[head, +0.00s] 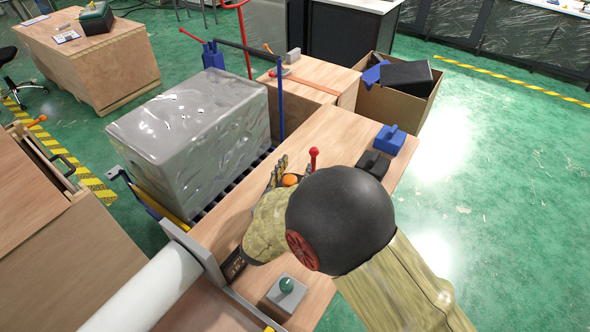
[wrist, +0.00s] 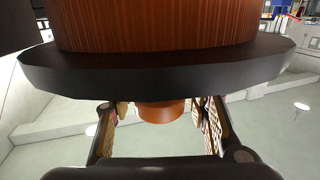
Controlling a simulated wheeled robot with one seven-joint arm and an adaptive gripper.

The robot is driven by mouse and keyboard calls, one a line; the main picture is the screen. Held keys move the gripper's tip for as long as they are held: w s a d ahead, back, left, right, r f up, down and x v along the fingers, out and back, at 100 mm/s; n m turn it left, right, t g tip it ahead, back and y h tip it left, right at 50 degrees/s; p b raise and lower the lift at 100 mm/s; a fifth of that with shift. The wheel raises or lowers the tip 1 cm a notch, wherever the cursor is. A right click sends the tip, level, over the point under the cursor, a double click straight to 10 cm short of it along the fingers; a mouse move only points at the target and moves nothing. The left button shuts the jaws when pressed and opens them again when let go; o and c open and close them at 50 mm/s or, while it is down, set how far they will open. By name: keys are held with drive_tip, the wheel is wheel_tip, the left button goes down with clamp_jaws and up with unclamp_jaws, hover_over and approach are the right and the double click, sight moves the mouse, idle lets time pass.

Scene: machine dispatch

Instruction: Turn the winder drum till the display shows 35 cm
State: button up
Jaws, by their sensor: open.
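In the wrist view a reddish-brown drum (wrist: 155,25) with a broad black flange (wrist: 155,72) fills the top of the picture. I take it for the winder drum. An orange knob (wrist: 160,112) shows below the flange. My gripper (wrist: 160,120) is open, with one finger on each side of the knob; I cannot tell whether either finger touches it. In the head view my gripper (head: 288,173) is over the wooden bench, with an orange piece (head: 291,180) beside its fingers. My arm hides most of the drum there. I cannot make out a display reading.
A wrapped grey block (head: 190,125) stands left of the bench (head: 325,135). A red-knobbed lever (head: 313,157), a black device (head: 374,164) and a blue device (head: 390,139) are near my arm. A grey box with a green button (head: 286,286) and a white roll (head: 150,285) are in front.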

drive_tip(key=shift+c, duration=1.2)
clamp_jaws()
